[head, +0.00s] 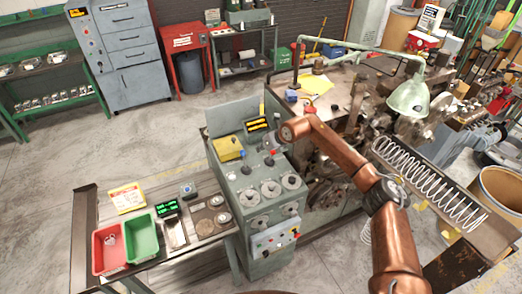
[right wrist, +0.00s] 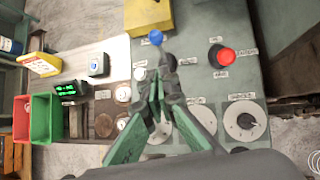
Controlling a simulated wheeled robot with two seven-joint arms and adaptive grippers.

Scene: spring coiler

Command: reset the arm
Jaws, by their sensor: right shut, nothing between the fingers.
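My right arm (head: 342,155) comes in from the bottom right of the head view and reaches over the grey control console (head: 262,222). My right gripper (right wrist: 162,78) is shut and empty in the right wrist view. Its green-padded fingers meet at the tips, in front of the console's top. A blue-knobbed lever (right wrist: 156,38) stands just beyond the tips; I cannot tell if they touch it. In the head view the fingers are small and hard to make out. My left gripper is out of view.
A red knob (right wrist: 227,56) and several dials are close by on the console. A yellow box (head: 228,148) sits on its top. A side table with red (head: 108,249) and green bins stands left. A green lamp (head: 408,97) and a spring (head: 430,184) are right.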

